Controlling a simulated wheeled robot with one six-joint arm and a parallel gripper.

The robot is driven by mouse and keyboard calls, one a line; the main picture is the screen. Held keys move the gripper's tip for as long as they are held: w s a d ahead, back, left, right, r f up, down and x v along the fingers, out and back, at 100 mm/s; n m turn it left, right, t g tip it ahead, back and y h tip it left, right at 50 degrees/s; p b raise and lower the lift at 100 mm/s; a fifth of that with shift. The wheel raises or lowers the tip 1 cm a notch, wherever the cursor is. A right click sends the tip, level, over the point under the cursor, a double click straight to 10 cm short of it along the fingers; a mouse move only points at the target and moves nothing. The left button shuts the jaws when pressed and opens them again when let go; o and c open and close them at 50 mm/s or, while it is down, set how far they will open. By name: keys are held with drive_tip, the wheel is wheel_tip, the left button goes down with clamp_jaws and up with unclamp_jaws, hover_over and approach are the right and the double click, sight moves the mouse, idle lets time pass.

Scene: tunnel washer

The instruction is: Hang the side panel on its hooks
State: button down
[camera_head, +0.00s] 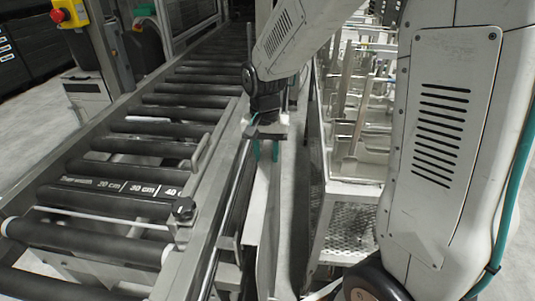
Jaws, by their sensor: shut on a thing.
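My gripper (265,150) is near the middle of the view, pointing down, with green fingertips. It is shut on the top edge of a thin light grey panel, which I take to be the side panel (264,200). The panel is seen nearly edge-on and runs down toward the bottom of the view. It hangs roughly upright beside the right-hand rail of the roller conveyor (215,220). Whether it touches the rail I cannot tell. I cannot make out the hooks clearly. The panel's lower end and its broad face are mostly out of sight.
Black rollers (155,146) fill the conveyor at left; one carries length markings. At right is a metal frame with a perforated step (349,228). A red emergency button (58,15) is at top left, near grey floor.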

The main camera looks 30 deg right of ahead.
drive_tip(key=shift+w, duration=0.45)
drive_tip(key=shift+r, duration=0.1)
drive_tip(key=shift+w+a, duration=0.15)
drive_tip(key=shift+w+a+f, duration=0.25)
drive_tip(key=shift+a+f, duration=0.15)
drive_tip(key=shift+f, duration=0.2)
drive_tip(key=shift+w+a+f, duration=0.25)
drive_tip(key=shift+a+f, duration=0.2)
drive_tip(key=shift+f, duration=0.2)
drive_tip(key=shift+w+a+f, duration=0.25)
drive_tip(key=shift+a+f, duration=0.15)
drive_tip(key=shift+f, duration=0.2)
idle(0.7)
drive_tip(key=c, duration=0.9)
unclamp_jaws()
drive_tip(key=shift+s+f, duration=0.1)
